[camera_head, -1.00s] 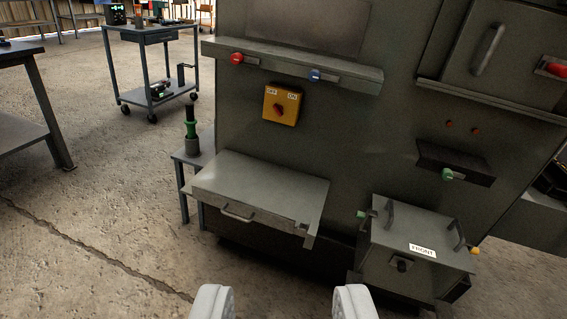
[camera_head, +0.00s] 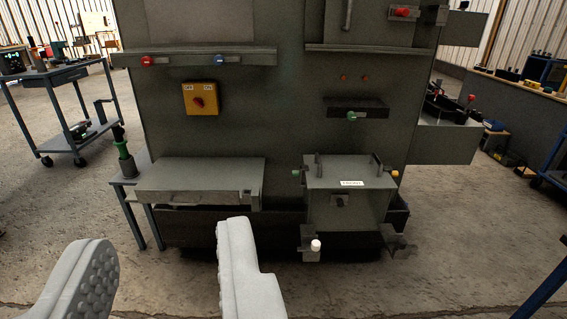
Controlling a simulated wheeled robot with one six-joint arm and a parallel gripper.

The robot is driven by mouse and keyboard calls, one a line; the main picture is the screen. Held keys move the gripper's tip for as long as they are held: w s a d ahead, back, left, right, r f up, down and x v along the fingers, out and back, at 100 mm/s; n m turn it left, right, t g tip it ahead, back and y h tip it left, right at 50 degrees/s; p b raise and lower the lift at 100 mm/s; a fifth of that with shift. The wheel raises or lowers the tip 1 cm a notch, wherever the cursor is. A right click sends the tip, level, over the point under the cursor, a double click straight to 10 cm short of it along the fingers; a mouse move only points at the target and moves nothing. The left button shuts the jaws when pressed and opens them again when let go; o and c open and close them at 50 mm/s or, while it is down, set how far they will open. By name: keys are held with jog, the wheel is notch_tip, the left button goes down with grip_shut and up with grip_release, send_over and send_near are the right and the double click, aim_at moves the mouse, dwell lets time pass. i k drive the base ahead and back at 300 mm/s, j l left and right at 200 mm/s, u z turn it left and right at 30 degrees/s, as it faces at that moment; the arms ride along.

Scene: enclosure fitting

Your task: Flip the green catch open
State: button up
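A small green catch (camera_head: 296,172) sits on the upper left side of a grey box labelled FRONT. An orange catch (camera_head: 394,173) is on that box's right side. Another green knob (camera_head: 352,115) is on a dark ledge above the box. Which green piece is the task's catch, and whether it is open, I cannot tell at this size. My gripper (camera_head: 165,236) is open and empty, its pale fingers wide apart at the lower left. It is nearer to me than the cabinet and touches nothing that I can see.
The box (camera_head: 325,178) has two upright handles on top. A white knob (camera_head: 315,245) stands low in front of it. A grey drawer-like shelf (camera_head: 200,178) juts out to the left. A yellow switch (camera_head: 201,98) is above it. Open floor lies at the right.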

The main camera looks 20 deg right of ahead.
aim_at(295, 172)
jog(key=i+j+z, duration=0.15)
jog(key=j+z, duration=0.2)
jog(key=i+j+z, duration=0.15)
jog(key=j+z, duration=0.15)
jog(key=j, duration=0.2)
jog(key=j+z, duration=0.35)
jog(key=i+j, duration=0.2)
jog(key=i, duration=0.25)
jog(key=i+j+z, duration=0.1)
jog(key=i, duration=0.3)
